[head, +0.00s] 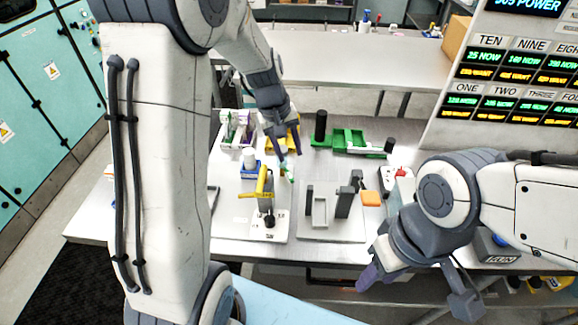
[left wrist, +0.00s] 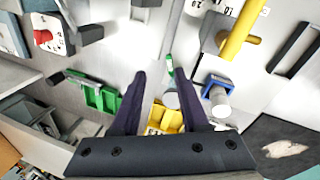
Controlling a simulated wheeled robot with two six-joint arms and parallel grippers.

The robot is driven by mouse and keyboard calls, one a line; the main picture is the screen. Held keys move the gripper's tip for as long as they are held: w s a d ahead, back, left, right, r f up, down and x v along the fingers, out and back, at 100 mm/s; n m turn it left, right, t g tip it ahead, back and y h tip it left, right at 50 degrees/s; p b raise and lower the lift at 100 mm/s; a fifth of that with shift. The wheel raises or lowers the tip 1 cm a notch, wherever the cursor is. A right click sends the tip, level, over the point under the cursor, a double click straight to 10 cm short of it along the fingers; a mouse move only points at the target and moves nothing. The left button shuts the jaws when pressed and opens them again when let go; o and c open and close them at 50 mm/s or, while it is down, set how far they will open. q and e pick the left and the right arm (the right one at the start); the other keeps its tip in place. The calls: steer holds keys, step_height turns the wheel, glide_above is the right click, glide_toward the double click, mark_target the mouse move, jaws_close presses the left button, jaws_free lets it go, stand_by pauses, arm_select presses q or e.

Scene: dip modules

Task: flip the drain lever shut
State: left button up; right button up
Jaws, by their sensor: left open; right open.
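A yellow lever (head: 262,181) stands on a pale plate (head: 250,228) at the middle of the bench; no readable label confirms it as the drain lever. It also shows at the top right of the left wrist view (left wrist: 241,30). My left gripper (head: 288,154) is open, beyond and slightly right of the lever, apart from it. In the left wrist view its two dark fingers (left wrist: 160,74) are spread, with a small green stick (left wrist: 169,66) showing between them. My right gripper (head: 415,290) is open and empty at the bench's front right, away from the lever.
Green trays (head: 348,137) and a yellow tray (head: 273,145) lie behind. A red switch box (head: 399,177) is further right.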

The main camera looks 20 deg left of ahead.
mark_target(289, 175)
arm_select(q)
steer(key=shift+n, duration=0.7)
steer(key=w+f, duration=0.1)
steer(key=f, duration=0.2)
steer(key=w+a+f, duration=0.1)
steer(key=f, duration=0.3)
steer(key=w+f+p, duration=0.1)
steer(key=f, duration=0.3)
steer(key=shift+a+f, duration=0.15)
steer(key=shift+a, duration=0.1)
jaws_close()
